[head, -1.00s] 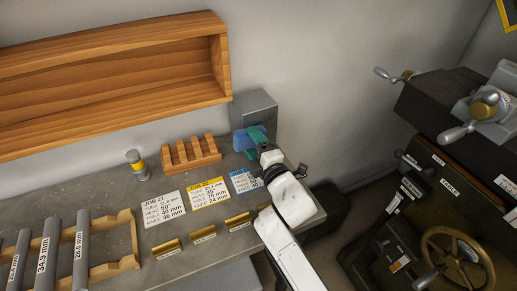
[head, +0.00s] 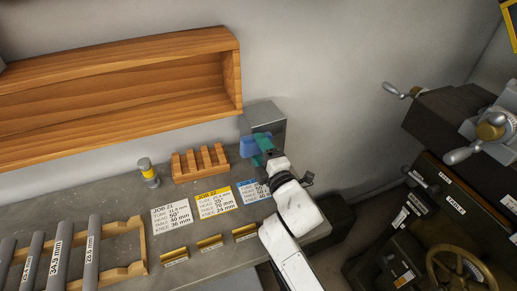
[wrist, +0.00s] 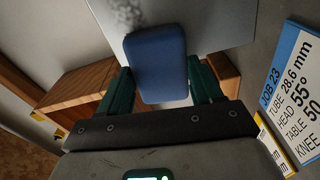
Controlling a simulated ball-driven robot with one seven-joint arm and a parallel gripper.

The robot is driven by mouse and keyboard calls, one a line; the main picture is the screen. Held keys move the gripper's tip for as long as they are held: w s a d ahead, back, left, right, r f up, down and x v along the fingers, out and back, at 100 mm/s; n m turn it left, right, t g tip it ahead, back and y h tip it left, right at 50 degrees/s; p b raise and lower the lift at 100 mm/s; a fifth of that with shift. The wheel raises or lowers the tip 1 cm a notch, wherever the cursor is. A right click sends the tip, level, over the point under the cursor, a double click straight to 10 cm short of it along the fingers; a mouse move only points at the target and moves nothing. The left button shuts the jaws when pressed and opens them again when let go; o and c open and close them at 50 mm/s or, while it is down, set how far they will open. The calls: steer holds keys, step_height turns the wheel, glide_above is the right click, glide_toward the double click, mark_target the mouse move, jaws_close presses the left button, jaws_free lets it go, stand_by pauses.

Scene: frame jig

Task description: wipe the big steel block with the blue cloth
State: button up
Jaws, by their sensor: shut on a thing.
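The big steel block (head: 268,114) is a grey upright block at the back right of the bench, against the wall. In the wrist view its pale grey face (wrist: 220,25) fills the top, with a dark speckled smudge at its upper left. My gripper (head: 262,145) has teal fingers, shut on the blue cloth (head: 246,148). The cloth is a folded, rounded pad between the fingers in the wrist view (wrist: 158,62). It is in front of the block's face, toward the left side; I cannot tell whether it touches.
A slotted wooden rack (head: 201,163) stands just left of the block. Job cards (head: 214,203) and brass-coloured blocks (head: 209,242) lie in front. A yellow-banded cylinder (head: 148,172) and a rack of tubes (head: 120,271) are further left. A wooden shelf (head: 115,87) hangs above.

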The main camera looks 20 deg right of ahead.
steer(key=d+p, duration=0.2)
steer(key=p, duration=0.1)
steer(key=d+p, duration=0.2)
steer(key=p, duration=0.1)
steer(key=d+p, duration=0.2)
steer(key=p, duration=0.2)
steer(key=shift+w+d+r, duration=0.15)
steer(key=shift+w+r, duration=0.05)
steer(key=shift+r, duration=0.1)
steer(key=shift+d+f+p, duration=0.2)
steer(key=shift+d+p, duration=0.05)
steer(key=shift+p, duration=0.05)
steer(key=d, duration=0.3)
steer(key=shift+d+p, duration=0.15)
steer(key=shift+p, duration=0.15)
steer(key=shift+f, duration=0.1)
